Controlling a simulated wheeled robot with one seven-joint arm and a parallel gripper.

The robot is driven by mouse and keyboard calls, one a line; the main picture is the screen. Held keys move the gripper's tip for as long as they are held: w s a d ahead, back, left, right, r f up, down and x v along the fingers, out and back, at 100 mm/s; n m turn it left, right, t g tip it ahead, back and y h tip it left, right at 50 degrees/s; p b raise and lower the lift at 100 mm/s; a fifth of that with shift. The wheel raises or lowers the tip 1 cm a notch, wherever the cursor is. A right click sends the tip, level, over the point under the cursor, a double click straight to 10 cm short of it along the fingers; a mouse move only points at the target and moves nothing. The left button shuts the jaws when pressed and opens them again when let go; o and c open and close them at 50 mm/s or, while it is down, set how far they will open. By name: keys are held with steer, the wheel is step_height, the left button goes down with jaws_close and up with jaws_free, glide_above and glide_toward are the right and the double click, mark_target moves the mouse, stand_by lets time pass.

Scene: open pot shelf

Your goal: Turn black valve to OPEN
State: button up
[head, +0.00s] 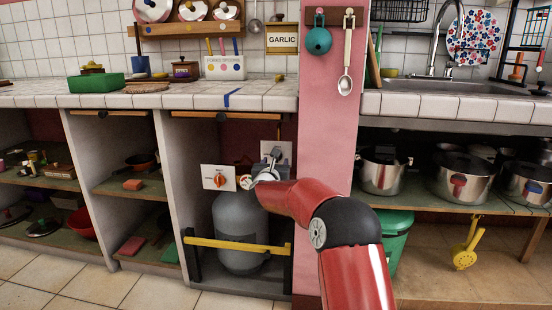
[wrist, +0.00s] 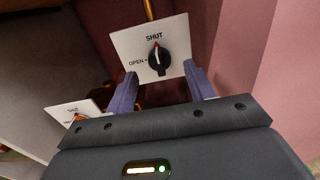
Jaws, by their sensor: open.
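The black valve (wrist: 159,60) is a knob on a white plate (wrist: 128,45) marked SHUT above it and OPEN to its left. Its red mark points up at SHUT. My gripper (wrist: 161,70) is open and empty. Its two purple fingers reach toward the plate's lower corners, one on each side of the knob, and I see no contact with the knob. In the head view my gripper (head: 273,160) is in the cupboard bay and hides most of this plate, so the knob cannot be made out there.
A second white plate (head: 208,171) with an orange valve (head: 219,182) is to the left. A grey gas cylinder (head: 239,233) stands below, behind a yellow bar (head: 215,243). A pink pillar (head: 328,190) is close on the right. The tiled counter (head: 190,100) lies above.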

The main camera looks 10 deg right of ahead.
steer(key=shift+p+x, duration=0.35)
steer(key=shift+x, duration=1.55)
steer(key=shift+c, duration=0.4)
steer(key=c, duration=0.9)
steer(key=shift+n, duration=0.4)
steer(key=shift+n+p, duration=0.55)
steer(key=shift+n, duration=8.15)
